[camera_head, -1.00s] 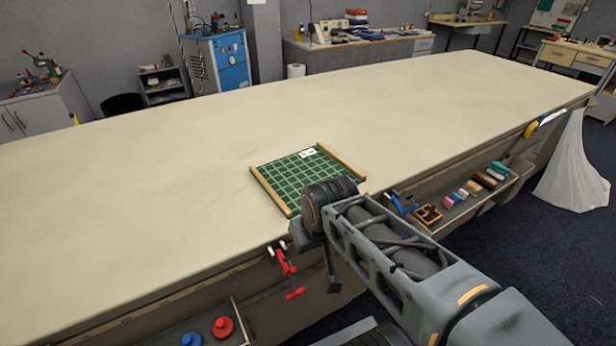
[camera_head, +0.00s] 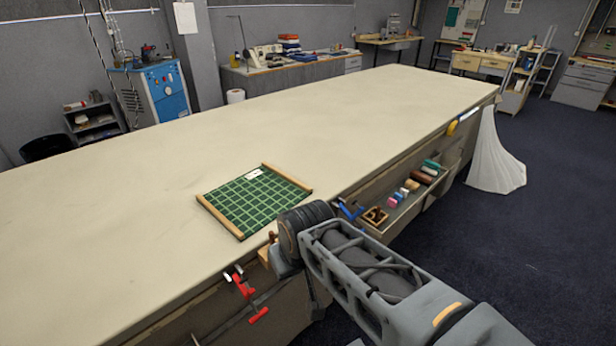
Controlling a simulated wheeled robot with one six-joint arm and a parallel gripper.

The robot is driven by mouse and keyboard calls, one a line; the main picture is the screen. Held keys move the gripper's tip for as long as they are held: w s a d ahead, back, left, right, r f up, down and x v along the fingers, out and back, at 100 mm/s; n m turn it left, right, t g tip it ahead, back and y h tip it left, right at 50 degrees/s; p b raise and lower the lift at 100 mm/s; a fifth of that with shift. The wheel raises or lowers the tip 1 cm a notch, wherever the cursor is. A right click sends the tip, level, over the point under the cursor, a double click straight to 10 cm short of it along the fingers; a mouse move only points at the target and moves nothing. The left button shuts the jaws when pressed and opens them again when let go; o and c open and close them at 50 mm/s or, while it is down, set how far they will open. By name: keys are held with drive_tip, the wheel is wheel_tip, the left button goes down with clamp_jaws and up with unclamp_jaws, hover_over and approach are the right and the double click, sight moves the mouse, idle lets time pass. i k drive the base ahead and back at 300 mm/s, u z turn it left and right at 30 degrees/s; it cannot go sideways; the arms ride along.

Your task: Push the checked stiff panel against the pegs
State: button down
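The checked stiff panel (camera_head: 254,203) is green with a pale grid, a small white label and wooden strips along two opposite sides. It lies flat on the cloth table, near the front edge. My gripper (camera_head: 268,252) is at the table's front edge, just in front of the panel's near right corner. My dark wrist hides most of it, so its fingers cannot be made out. A small brown upright piece shows beside the wrist; I cannot tell whether it is a peg. No pegs can be clearly made out.
The long table (camera_head: 130,225) is bare left of and beyond the panel. A red clamp (camera_head: 243,285) hangs at its front edge. An open tray (camera_head: 405,205) with small coloured items sits below the edge at right. White cloth (camera_head: 495,155) hangs off the far right end.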

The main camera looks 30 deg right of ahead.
sight(244, 205)
drive_tip(key=z, duration=0.85)
drive_tip(key=k, duration=1.1)
drive_tip(key=z, duration=0.95)
drive_tip(key=i, duration=0.95)
drive_tip(key=u, duration=0.65)
drive_tip(key=i, duration=0.95)
drive_tip(key=u, duration=1.4)
drive_tip(key=i, duration=0.55)
drive_tip(key=u, duration=0.6)
